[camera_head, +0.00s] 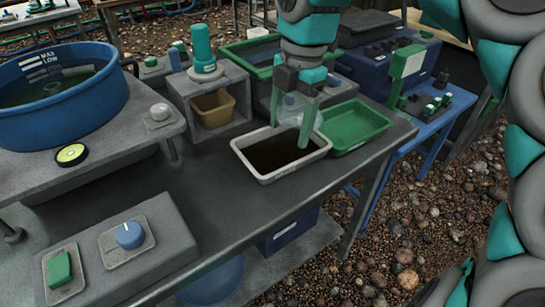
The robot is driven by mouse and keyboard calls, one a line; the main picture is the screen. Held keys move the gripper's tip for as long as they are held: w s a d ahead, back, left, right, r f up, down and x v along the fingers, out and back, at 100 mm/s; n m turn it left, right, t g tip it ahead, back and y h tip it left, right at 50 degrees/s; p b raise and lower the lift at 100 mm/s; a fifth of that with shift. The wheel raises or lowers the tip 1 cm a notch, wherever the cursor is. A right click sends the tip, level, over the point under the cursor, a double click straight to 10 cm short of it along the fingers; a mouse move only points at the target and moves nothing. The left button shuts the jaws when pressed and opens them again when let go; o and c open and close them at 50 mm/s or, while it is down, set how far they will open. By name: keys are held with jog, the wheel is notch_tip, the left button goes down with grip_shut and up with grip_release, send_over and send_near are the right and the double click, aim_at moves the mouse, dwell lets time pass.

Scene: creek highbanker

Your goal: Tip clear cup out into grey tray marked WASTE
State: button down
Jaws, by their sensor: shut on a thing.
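My gripper (289,132) points down with its green fingers shut on a clear cup (293,110). The cup is above the back right part of a pale grey tray (264,179) on the dark bench. Dark brown material covers the tray's floor. No WASTE lettering can be read on the tray from here. The fingers partly hide the cup, and I cannot tell its exact tilt or whether anything is in it.
A green tray (382,139) stands close to the right of the grey tray. A tan bin (213,113) sits in a grey housing behind left. A blue tub (100,112) and a grey control box (165,235) stand left. The bench front is clear.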

jog(key=shift+w+a+f, duration=0.1)
jog(key=shift+w+f, duration=0.05)
jog(key=shift+f, duration=0.1)
jog(key=g+y, duration=0.3)
jog(key=shift+s+a+r, duration=0.15)
jog(key=shift+s+r, duration=0.1)
jog(key=shift+r, duration=0.1)
jog(key=shift+y, duration=0.3)
jog(key=shift+r, duration=0.1)
